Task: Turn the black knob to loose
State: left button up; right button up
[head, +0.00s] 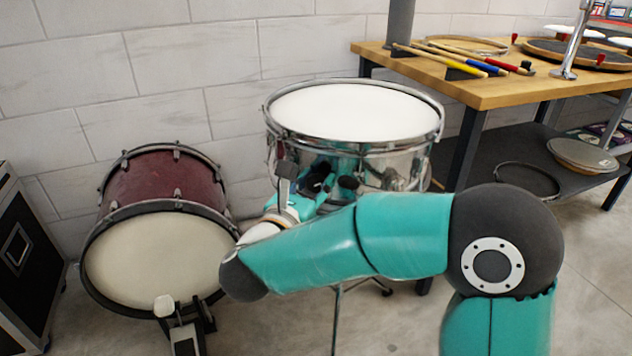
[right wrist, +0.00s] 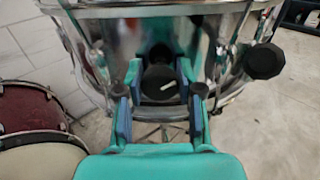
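The silver snare drum (head: 352,115) stands in the middle of the head view. A black knob (right wrist: 160,84) with a short white mark is on its side in the right wrist view. The mark is tilted, its right end higher. My right gripper (right wrist: 160,76) has one teal finger on each side of this knob. I see no clear gap, but cannot tell whether the fingers press on it. In the head view my right gripper (head: 318,180) is at the drum's near side, partly hidden by my own forearm. My left gripper is not in view.
A second black knob (right wrist: 264,62) sticks out right of the gripper. A red bass drum (head: 160,185) stands at left, near a black case (head: 22,260). A wooden bench (head: 490,88) with drumsticks is at back right. The drum's chrome wall is close to my fingers.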

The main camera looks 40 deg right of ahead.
jog(key=shift+c, duration=0.9)
jog(key=shift+n, duration=0.3)
